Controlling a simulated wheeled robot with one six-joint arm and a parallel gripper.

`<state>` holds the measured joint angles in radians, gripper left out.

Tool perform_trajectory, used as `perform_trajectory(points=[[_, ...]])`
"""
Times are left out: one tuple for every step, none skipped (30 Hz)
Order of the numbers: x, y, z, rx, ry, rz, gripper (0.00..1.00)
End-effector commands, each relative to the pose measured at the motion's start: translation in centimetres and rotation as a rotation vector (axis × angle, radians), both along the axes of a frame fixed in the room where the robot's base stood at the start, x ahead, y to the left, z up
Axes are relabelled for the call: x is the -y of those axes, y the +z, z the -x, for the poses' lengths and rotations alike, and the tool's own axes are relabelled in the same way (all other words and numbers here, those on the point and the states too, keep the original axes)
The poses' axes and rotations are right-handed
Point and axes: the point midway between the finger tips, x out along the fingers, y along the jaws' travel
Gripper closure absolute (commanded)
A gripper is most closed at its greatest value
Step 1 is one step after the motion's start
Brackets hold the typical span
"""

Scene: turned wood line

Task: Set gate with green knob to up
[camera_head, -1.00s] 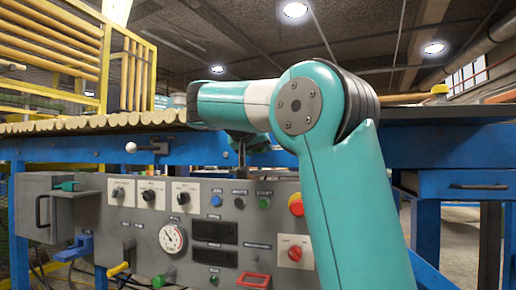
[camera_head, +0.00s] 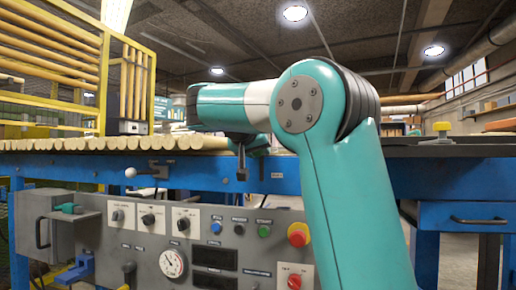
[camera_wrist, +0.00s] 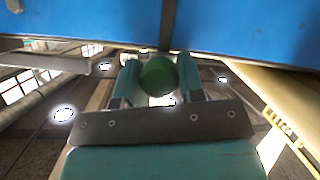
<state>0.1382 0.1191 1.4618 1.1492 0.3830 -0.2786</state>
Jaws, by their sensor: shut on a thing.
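In the wrist view the round green knob (camera_wrist: 157,76) sits between the two fingers of my gripper (camera_wrist: 158,72), which is shut on it. In the head view my gripper (camera_head: 260,145) is partly hidden behind my arm, low against the blue rail (camera_head: 330,180) of the bench. The green knob cannot be made out there. A dark upright piece (camera_head: 242,168) shows just left of my gripper; I cannot tell whether it belongs to the gate.
A lever with a white knob (camera_head: 130,172) sits left on the same rail. A yellow knob (camera_head: 442,128) stands at the right. Round wooden rods (camera_head: 110,144) lie along the bench top. A grey control panel (camera_head: 130,240) with switches and dials is below.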

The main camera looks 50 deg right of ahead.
Motion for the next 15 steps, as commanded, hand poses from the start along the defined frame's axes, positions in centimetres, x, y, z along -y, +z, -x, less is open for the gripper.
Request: perform_trajectory(points=[[-0.05,0.69,-0.12,0.01,0.009,0.01,1.0],[-0.05,0.65,-0.12,0.01,0.009,0.011,1.0],[-0.05,0.63,-0.12,0.012,0.009,0.012,1.0],[-0.05,0.65,-0.12,0.014,0.01,0.013,1.0],[-0.05,0.67,-0.12,0.014,0.01,0.013,1.0],[-0.05,0.71,-0.12,0.014,0.01,0.014,1.0],[-0.06,0.72,-0.12,0.015,0.01,0.013,1.0],[-0.06,0.74,-0.13,0.015,0.01,0.014,1.0],[-0.05,0.79,-0.12,0.016,0.012,0.015,0.55],[-0.05,0.77,-0.11,0.016,0.01,0.014,0.48],[-0.04,0.74,-0.1,0.015,0.01,0.013,0.41],[-0.03,0.68,-0.09,0.014,0.009,0.012,0.4],[-0.02,0.64,-0.08,0.013,0.008,0.011,0.4],[0.0,0.6,-0.08,0.013,0.008,0.011,0.4],[0.0,0.56,-0.07,0.011,0.007,0.01,0.4]])
